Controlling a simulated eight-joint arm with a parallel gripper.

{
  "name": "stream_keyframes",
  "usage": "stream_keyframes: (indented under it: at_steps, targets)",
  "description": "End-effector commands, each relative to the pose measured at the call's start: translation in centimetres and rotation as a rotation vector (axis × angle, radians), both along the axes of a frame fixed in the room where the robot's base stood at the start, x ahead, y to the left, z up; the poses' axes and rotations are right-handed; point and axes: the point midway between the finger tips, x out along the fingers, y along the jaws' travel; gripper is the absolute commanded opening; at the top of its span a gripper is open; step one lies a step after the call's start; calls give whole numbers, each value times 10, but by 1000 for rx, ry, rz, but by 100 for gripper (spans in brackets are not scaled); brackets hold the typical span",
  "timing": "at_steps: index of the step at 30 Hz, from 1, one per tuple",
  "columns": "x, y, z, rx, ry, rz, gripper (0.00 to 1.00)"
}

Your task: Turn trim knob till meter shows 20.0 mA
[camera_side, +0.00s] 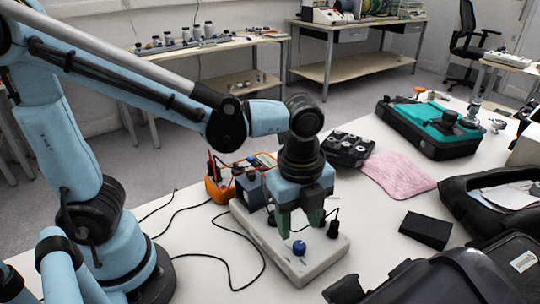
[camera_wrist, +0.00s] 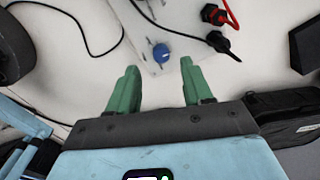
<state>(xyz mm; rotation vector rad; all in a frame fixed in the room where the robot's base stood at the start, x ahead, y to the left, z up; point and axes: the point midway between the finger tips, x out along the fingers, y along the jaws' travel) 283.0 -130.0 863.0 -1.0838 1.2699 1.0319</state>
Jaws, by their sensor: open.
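The blue trim knob (camera_side: 299,247) sits on top of a long pale grey box (camera_side: 318,260) near its front end. It also shows in the wrist view (camera_wrist: 161,52), just beyond my fingertips and between their lines. My gripper (camera_side: 300,226) points down over the box with its green fingers spread. In the wrist view my gripper (camera_wrist: 158,70) is open and empty, and the fingers do not touch the knob. An orange meter (camera_side: 214,190) stands behind the box at left, partly hidden; its reading cannot be made out.
A black plug (camera_wrist: 217,39) with a cable and a red lead (camera_wrist: 231,12) are on the box beside the knob. A black block (camera_side: 426,230), a pink cloth (camera_side: 398,175) and a dark weight set (camera_side: 348,149) lie to the right. Black cases fill the right front.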

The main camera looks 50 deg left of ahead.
Motion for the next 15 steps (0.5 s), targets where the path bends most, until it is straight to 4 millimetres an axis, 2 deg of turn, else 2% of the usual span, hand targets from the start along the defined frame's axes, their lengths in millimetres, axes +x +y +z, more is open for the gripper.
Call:
stream_keyframes:
  at_steps: [6, 15]
  targets:
    - [1, 0, -28, 0, 0, 1, 50]
    - [2, 0, -50, 0, 0, 1, 50]
